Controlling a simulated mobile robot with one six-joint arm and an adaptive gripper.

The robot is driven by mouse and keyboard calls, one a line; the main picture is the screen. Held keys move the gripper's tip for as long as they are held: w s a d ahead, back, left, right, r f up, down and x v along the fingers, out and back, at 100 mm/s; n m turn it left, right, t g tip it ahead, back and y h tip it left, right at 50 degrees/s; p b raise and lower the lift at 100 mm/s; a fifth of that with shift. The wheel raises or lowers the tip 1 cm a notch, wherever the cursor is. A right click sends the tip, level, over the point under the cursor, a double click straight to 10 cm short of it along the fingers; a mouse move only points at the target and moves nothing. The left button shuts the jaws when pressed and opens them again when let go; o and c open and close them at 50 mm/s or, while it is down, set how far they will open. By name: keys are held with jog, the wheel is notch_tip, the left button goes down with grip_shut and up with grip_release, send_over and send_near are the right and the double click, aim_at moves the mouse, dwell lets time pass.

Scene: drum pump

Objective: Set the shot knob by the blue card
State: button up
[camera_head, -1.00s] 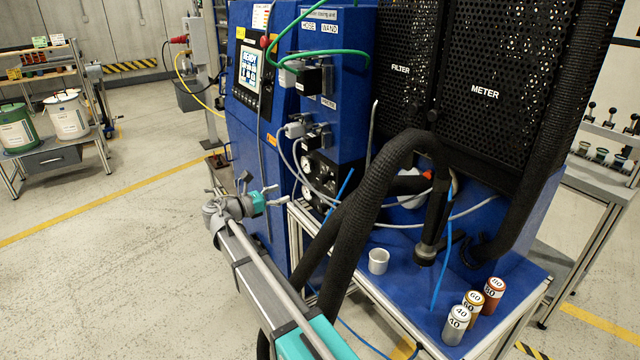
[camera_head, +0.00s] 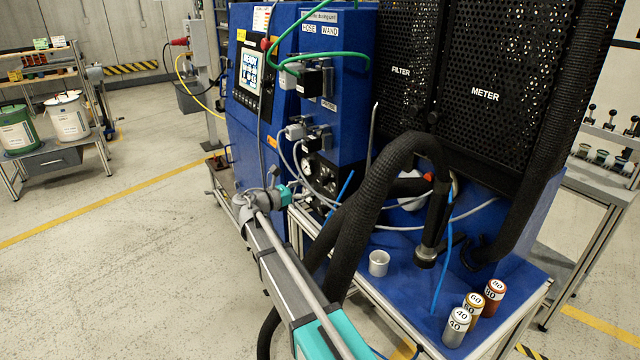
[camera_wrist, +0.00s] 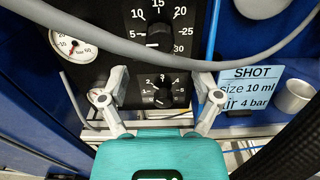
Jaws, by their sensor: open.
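In the wrist view the blue card (camera_wrist: 251,88) reads SHOT, size 10 ml, air 4 bar. Left of it is a black panel with two black knobs. The lower knob (camera_wrist: 162,97) has a scale marked about 1 to 5. My gripper (camera_wrist: 161,84) is open and empty, its fingers either side of the lower knob in the picture; I cannot tell if they touch. The exact pointer settings are unclear. In the head view my gripper (camera_head: 292,192) is at the blue machine's lower front.
A grey hose (camera_wrist: 110,42) crosses the panel in front of the upper knob. Pressure gauges (camera_wrist: 74,47) sit at left. A thick black hose (camera_head: 385,165) arches right of my arm.

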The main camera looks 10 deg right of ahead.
aim_at(320, 182)
jog(key=shift+x, duration=2.85)
grip_shut()
jog(key=shift+m, duration=0.4)
jog(key=m, duration=0.8)
